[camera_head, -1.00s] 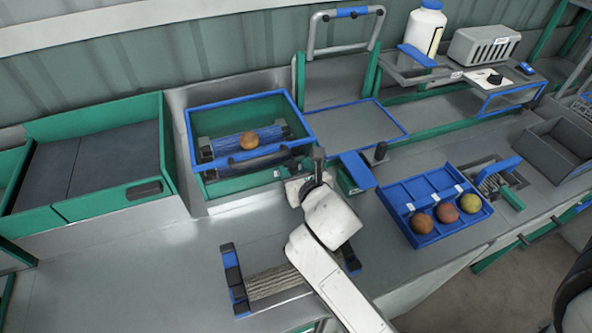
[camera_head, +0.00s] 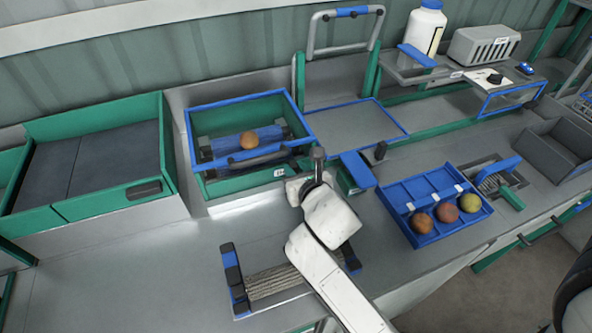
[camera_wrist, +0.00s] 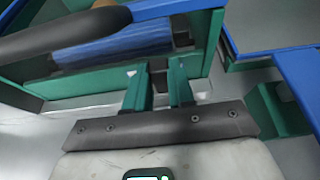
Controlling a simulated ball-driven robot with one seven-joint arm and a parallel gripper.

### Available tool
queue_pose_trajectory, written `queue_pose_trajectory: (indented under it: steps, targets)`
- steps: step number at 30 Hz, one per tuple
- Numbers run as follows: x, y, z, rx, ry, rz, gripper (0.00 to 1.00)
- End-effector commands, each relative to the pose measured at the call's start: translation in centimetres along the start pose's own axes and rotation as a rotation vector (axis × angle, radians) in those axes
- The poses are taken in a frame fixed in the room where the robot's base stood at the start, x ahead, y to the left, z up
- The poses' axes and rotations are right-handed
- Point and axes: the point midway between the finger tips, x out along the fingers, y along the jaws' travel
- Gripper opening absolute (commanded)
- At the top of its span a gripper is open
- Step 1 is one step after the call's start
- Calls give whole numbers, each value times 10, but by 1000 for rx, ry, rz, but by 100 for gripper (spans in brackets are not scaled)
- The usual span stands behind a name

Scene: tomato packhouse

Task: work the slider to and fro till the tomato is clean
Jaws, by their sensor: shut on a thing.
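An orange-brown tomato (camera_head: 249,140) sits on blue rollers inside a green box with a blue rim (camera_head: 222,104). A bar of the slider crosses in front of the tomato, with a dark part at its right end. My gripper (camera_head: 312,180) is at the box's front right corner, beside an upright dark knob (camera_head: 318,154). In the wrist view, the green fingers of my gripper (camera_wrist: 159,90) are shut on a small dark piece, largely hidden between them. A thick dark handle (camera_wrist: 55,32) and a blue roller (camera_wrist: 120,45) show beyond them.
A blue tray (camera_head: 393,198) with several round fruits stands to the right. A green-sided bin (camera_head: 82,207) is at left.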

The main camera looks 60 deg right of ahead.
Motion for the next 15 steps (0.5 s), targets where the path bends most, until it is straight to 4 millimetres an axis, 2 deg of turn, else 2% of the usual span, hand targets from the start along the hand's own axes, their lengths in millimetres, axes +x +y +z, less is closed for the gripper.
queue_pose_trajectory:
  steps: [8, 11, 15]
  targets:
    - [0, 6, 0, -2, 1, 2, 0]
    - [0, 19, 0, -2, 2, 3, 0]
    - [0, 50, 1, -4, 1, 7, 0]
